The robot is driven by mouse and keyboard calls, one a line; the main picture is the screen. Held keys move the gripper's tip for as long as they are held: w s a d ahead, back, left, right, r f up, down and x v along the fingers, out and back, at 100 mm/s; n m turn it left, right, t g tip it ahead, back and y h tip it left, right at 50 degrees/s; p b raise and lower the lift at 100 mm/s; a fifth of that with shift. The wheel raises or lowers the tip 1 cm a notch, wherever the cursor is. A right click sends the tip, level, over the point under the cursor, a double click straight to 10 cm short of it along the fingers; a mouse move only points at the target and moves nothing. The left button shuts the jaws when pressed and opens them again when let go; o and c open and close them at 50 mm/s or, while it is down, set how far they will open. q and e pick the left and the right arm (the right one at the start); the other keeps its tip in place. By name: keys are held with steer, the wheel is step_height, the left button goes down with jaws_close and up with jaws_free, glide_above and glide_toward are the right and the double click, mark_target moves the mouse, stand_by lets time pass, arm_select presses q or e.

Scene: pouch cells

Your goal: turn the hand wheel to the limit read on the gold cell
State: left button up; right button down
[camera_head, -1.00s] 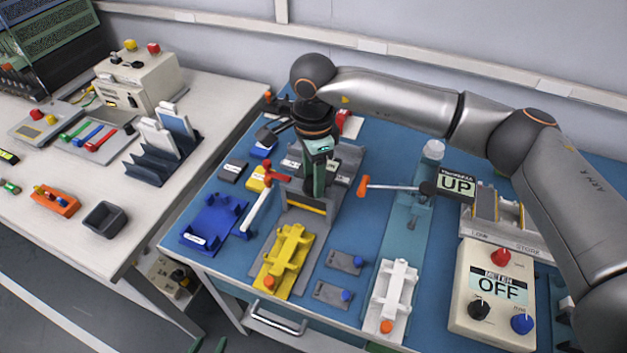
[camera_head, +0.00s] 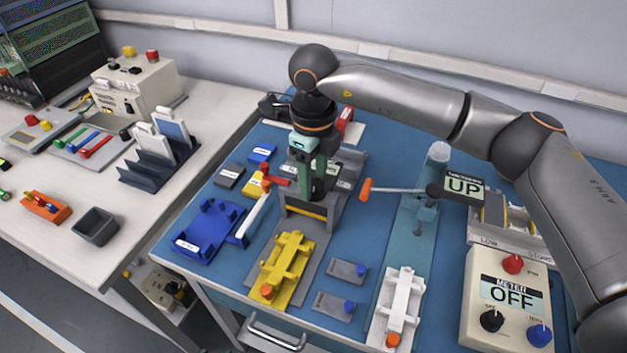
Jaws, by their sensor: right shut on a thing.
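My right gripper (camera_head: 311,180) points down at the grey press-like fixture (camera_head: 305,212) on the blue bench. Its green fingers are shut on a small dark part on top of the fixture, which looks like the hand wheel (camera_head: 318,187). The fingers and wrist hide much of it. I cannot make out a gold cell or read a limit on one. A yellow cradle (camera_head: 287,262) lies at the fixture's front. The meter box (camera_head: 507,305) reads OFF. My left gripper is not in view.
A red-ended white lever (camera_head: 257,212) is close left of the gripper. An orange-tipped rod (camera_head: 390,189) lies to its right, by a display (camera_head: 463,188) reading UP. A blue tray (camera_head: 210,228) and white cradle (camera_head: 402,300) stand on the bench (camera_head: 345,248).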

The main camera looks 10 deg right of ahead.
steer(key=m, duration=0.2)
steer(key=shift+m+b, duration=0.3)
steer(key=shift+m, duration=0.1)
steer(key=m+b, duration=0.1)
steer(key=m, duration=0.9)
steer(key=shift+d+b, duration=0.1)
steer(key=shift+b, duration=0.2)
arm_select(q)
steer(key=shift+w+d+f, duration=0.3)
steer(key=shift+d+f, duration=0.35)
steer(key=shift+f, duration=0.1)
arm_select(e)
steer(key=shift+m, duration=1)
steer(key=shift+c, duration=1.4)
jaws_free()
